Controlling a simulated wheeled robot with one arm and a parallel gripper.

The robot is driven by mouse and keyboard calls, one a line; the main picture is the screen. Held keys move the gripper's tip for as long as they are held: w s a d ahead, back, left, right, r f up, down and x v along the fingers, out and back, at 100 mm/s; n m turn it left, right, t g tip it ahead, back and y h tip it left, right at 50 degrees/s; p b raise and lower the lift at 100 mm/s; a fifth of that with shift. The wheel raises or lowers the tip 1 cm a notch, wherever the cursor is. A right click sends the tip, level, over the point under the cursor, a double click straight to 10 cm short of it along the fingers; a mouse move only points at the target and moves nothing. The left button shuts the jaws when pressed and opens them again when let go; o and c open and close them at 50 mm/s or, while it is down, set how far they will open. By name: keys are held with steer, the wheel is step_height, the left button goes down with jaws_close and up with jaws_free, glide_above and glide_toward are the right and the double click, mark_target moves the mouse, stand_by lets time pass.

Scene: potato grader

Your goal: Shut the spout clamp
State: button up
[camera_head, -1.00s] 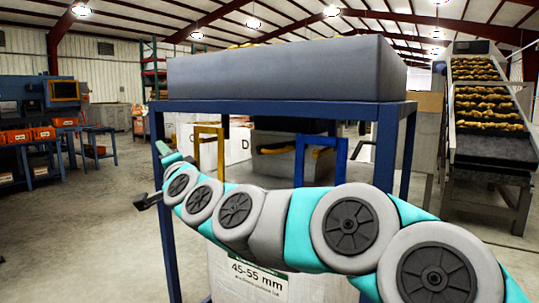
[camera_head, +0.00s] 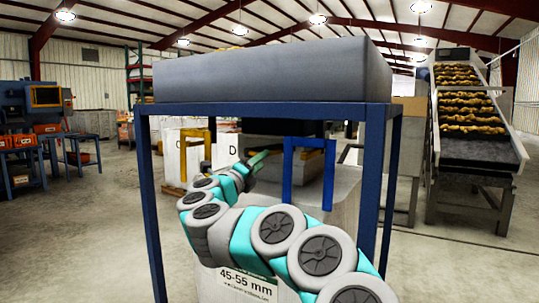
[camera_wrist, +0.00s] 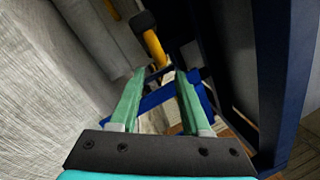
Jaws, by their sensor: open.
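Under the grey hopper (camera_head: 262,72) is a dark spout (camera_head: 285,128). A yellow bar by it, partly behind a blue bracket (camera_head: 310,144), looks like part of the spout clamp. In the wrist view a yellow bar (camera_wrist: 155,47) with a black end lies just beyond the fingertips; it seems to be the clamp's handle. My gripper (camera_head: 258,159) is under the hopper, left of the blue bracket. In the wrist view its green fingers (camera_wrist: 161,80) are apart with nothing clearly held. A blue bar (camera_wrist: 152,98) crosses behind them. I cannot tell whether the clamp is open.
A blue frame (camera_head: 150,205) carries the hopper, its legs close around my arm. A pale sack labelled 45-55 mm (camera_head: 245,284) stands below. A yellow bracket (camera_head: 183,160) is to the left. A potato conveyor (camera_head: 478,140) stands at the right.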

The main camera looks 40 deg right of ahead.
mark_target(275, 151)
steer(key=x, duration=0.6)
steer(key=shift+w+d, duration=0.2)
steer(key=shift+d, duration=0.1)
steer(key=shift+c, duration=0.2)
jaws_close()
stand_by(1.0)
